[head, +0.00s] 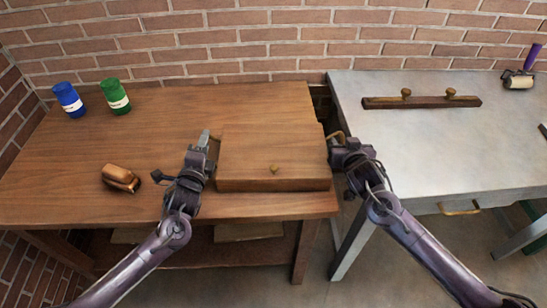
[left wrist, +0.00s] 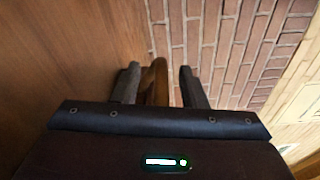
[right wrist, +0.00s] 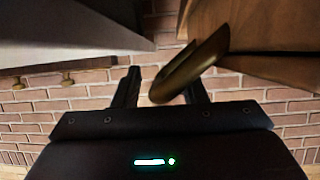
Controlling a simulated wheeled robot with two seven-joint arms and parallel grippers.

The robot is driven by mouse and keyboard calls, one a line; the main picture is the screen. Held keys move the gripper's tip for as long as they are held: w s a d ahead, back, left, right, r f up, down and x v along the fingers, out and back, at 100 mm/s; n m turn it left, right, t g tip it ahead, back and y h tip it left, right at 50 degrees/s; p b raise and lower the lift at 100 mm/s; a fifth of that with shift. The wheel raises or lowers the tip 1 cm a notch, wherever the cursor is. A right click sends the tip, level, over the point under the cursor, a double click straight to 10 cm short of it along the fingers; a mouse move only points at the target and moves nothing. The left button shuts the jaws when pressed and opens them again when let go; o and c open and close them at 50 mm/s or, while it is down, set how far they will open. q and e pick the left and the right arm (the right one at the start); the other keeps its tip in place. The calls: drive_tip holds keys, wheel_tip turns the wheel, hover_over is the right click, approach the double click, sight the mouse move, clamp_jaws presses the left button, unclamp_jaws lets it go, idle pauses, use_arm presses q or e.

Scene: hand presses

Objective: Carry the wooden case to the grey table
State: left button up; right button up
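The wooden case (head: 265,152) lies flat on the brown wooden table (head: 75,190), near its right end, with a small brass knob on its front. Its right handle shows in the right wrist view (right wrist: 190,65). My left gripper (head: 205,140) is at the case's left side, fingers apart, with a curved brown handle (left wrist: 155,82) between them. My right gripper (head: 335,142) is at the right side, fingers apart, with the brass handle between them, closer to one finger. I cannot tell whether any finger touches a handle. The grey table (head: 440,130) stands to the right.
A dark wooden bar with two knobs (head: 420,102) lies on the grey table's back part; a roller (head: 519,80) is at its far right. A narrow gap separates the tables.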

use_arm(q)
drive_tip(key=shift+c, duration=0.4)
use_arm(e)
drive_tip(key=shift+c, duration=0.5)
use_arm(q)
clamp_jaws()
use_arm(e)
clamp_jaws()
use_arm(q)
drive_tip(key=shift+r, duration=0.1)
drive_tip(key=shift+w+r, duration=0.1)
drive_tip(key=shift+r, duration=0.15)
use_arm(e)
drive_tip(key=shift+w+r, duration=0.1)
drive_tip(key=shift+r, duration=0.15)
